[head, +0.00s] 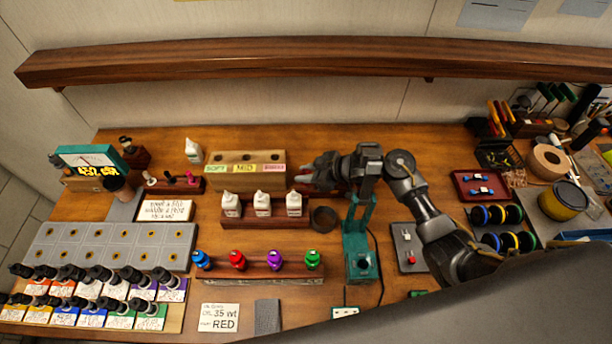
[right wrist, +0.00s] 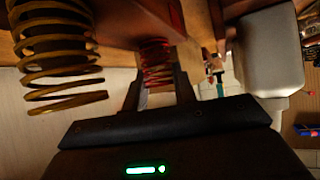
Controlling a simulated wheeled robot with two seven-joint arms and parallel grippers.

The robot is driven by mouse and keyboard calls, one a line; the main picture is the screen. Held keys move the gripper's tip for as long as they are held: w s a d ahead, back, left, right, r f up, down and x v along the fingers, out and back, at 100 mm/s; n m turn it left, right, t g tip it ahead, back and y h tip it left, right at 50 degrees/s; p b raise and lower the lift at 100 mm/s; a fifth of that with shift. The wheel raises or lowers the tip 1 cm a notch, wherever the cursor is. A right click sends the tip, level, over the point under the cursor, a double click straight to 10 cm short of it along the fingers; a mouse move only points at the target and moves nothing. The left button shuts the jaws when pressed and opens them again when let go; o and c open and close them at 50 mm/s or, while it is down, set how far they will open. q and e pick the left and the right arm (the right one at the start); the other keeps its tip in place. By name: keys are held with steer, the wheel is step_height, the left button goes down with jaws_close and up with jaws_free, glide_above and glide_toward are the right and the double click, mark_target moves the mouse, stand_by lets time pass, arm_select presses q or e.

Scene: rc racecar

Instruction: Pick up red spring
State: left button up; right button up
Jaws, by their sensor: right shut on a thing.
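The red spring (right wrist: 155,64) shows in the right wrist view between the two dark fingers of my right gripper (right wrist: 160,86), which is shut on it. In the head view my right gripper (head: 322,170) is at the right end of the wooden block (head: 246,158) with SOFT, MID and a pinkish third label. The red spring cannot be made out in the head view. A larger-looking yellow spring (right wrist: 58,50) is left of the red one in the right wrist view. My left gripper is not in view.
A rack of white bottles (head: 263,204) stands in front of the block. A rack with blue, red, purple and green pieces (head: 258,272) is nearer. A teal stand (head: 360,245) is below my right forearm. A wooden shelf (head: 300,62) runs along the wall.

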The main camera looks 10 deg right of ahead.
steer(key=shift+r, duration=0.45)
step_height(320, 180, up, 2)
steer(key=shift+w+r, duration=0.1)
steer(key=shift+s+d+f+y+b, duration=0.1)
steer(key=shift+s+f+y+b, duration=0.15)
steer(key=shift+f+b, duration=0.6)
steer(key=t+y+b, duration=0.1)
steer(key=b, duration=0.1)
steer(key=d+t+y+b, duration=0.1)
steer(key=y+b, duration=0.1)
steer(key=b, duration=0.1)
steer(key=t+y+b, duration=0.1)
steer(key=b, duration=0.1)
steer(key=shift+s+d+r, duration=0.1)
steer(key=shift+s+d, duration=0.15)
steer(key=shift+s, duration=0.15)
steer(key=s+d+r+p, duration=0.2)
steer(key=d+r+p, duration=0.1)
steer(key=r+p, duration=0.65)
steer(key=f+v, duration=0.1)
steer(key=v, duration=1.7)
steer(key=s+d+r+g+h, duration=0.2)
steer(key=d+r+g+h, duration=0.1)
steer(key=r, duration=0.3)
steer(key=shift+s+d+h+b, duration=0.4)
steer(key=shift+d+h, duration=0.1)
steer(key=shift+h, duration=0.25)
steer(key=shift+r, duration=0.15)
